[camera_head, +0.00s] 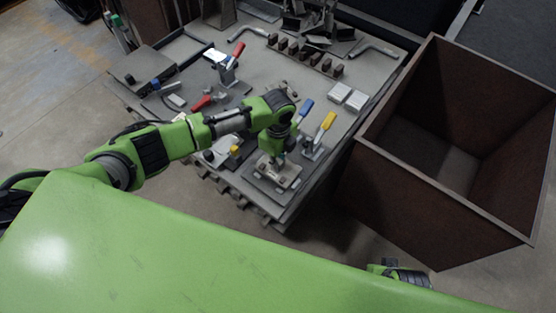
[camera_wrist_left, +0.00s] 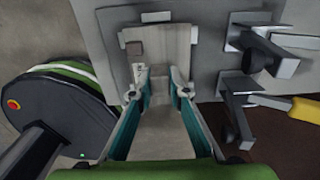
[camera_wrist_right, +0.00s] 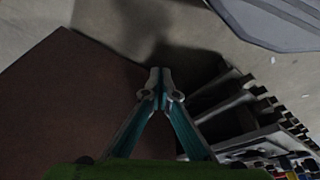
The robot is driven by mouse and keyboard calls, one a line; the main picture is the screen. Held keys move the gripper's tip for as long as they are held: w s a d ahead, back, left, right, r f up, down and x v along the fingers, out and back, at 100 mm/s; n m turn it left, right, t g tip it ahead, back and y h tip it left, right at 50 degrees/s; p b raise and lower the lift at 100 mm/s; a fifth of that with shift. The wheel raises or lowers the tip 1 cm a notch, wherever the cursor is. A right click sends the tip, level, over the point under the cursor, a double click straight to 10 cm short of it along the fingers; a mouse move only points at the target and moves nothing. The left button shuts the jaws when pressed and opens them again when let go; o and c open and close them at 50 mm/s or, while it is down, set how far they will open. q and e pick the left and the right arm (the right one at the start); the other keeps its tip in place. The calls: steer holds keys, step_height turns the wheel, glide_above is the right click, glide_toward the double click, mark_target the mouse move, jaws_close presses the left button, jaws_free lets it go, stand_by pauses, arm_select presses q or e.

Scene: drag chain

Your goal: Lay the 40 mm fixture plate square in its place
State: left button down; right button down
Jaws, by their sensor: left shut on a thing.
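The light grey fixture plate (camera_head: 287,176) is at the near corner of the bench, below my left gripper (camera_head: 277,158). In the left wrist view the pale plate (camera_wrist_left: 170,50) runs away from the fingers, with a small brown block on its far left part. My left gripper (camera_wrist_left: 162,80) is shut on it, the fingers on its two sides. Whether the plate touches the surface below, I cannot tell. My right gripper (camera_wrist_right: 160,75) has its fingertips together, with nothing seen between them, over the floor beside the brown bin.
Toggle clamps with a yellow handle (camera_head: 328,121) and a blue handle (camera_head: 306,105) stand close beside the plate. The large brown bin (camera_head: 375,215) stands right of the bench (camera_head: 328,72). Red-handled clamps stand at the left.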

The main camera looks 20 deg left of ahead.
steer(key=shift+s+f, duration=0.25)
steer(key=shift+r, duration=0.15)
arm_select(q)
steer(key=shift+f, duration=0.15)
arm_select(e)
steer(key=shift+r, duration=0.25)
arm_select(q)
steer(key=shift+f, duration=0.3)
arm_select(e)
steer(key=shift+r, duration=0.45)
arm_select(q)
steer(key=shift+f+b, duration=0.15)
steer(key=shift+b, duration=0.2)
arm_select(e)
steer(key=shift+r, duration=0.25)
arm_select(q)
steer(key=shift+f, duration=0.35)
arm_select(e)
steer(key=shift+w+r, duration=0.25)
steer(key=shift+r, duration=0.45)
steer(key=shift+s, duration=0.1)
